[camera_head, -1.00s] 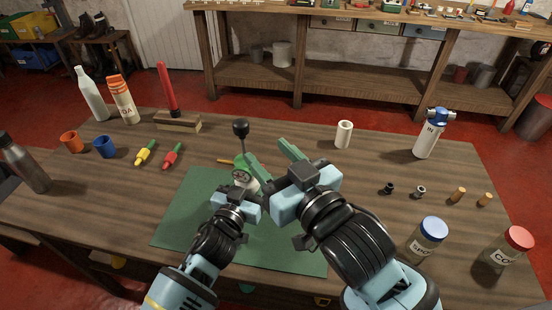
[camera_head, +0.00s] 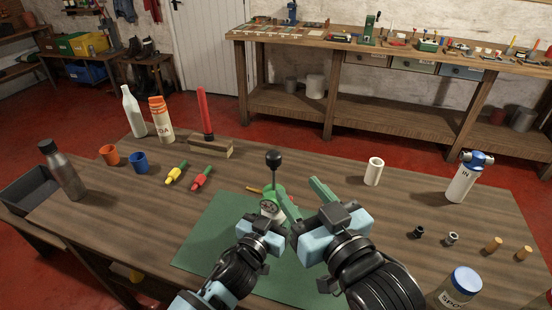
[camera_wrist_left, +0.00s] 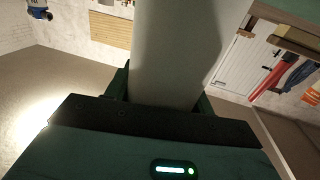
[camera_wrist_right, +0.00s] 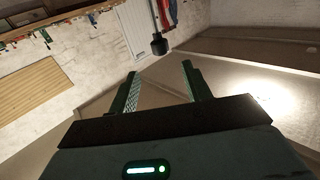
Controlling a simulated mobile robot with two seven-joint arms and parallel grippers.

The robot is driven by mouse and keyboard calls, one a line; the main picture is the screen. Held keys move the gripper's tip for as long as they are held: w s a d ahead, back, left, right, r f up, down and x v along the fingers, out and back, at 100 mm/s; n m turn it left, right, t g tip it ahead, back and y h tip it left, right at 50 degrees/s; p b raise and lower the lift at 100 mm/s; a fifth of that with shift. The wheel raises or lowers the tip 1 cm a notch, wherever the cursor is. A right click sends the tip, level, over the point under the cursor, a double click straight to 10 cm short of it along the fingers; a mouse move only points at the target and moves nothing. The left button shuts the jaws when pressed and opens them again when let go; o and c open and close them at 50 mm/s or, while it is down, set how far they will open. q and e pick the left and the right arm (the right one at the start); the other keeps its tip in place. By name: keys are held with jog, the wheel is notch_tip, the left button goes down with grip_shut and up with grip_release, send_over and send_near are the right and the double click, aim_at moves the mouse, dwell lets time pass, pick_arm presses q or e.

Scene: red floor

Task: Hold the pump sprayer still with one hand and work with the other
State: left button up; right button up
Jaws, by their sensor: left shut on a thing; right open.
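The pump sprayer (camera_head: 271,205) stands over the green mat, with a pale body, some green near its top and a thin rod with a black knob (camera_head: 274,158) rising from it. My left gripper (camera_head: 268,213) is shut on its body; in the left wrist view the pale body (camera_wrist_left: 180,50) fills the space between the fingers. My right gripper (camera_head: 297,187) is open and empty, just right of the sprayer and lower than the knob. In the right wrist view the knob (camera_wrist_right: 160,46) shows beyond and above the open fingers (camera_wrist_right: 160,85). The sprayer's lower part is hidden by my left gripper.
The green mat (camera_head: 215,235) lies under my arms. A white cylinder (camera_head: 374,171), a blue-topped canister (camera_head: 463,180) and small fittings stand right.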

aim_at(277, 163)
jog(key=x, duration=1.1)
jog(key=shift+w+a, duration=0.1)
jog(key=shift+w, duration=0.05)
jog(key=shift+c, duration=0.3)
grip_shut()
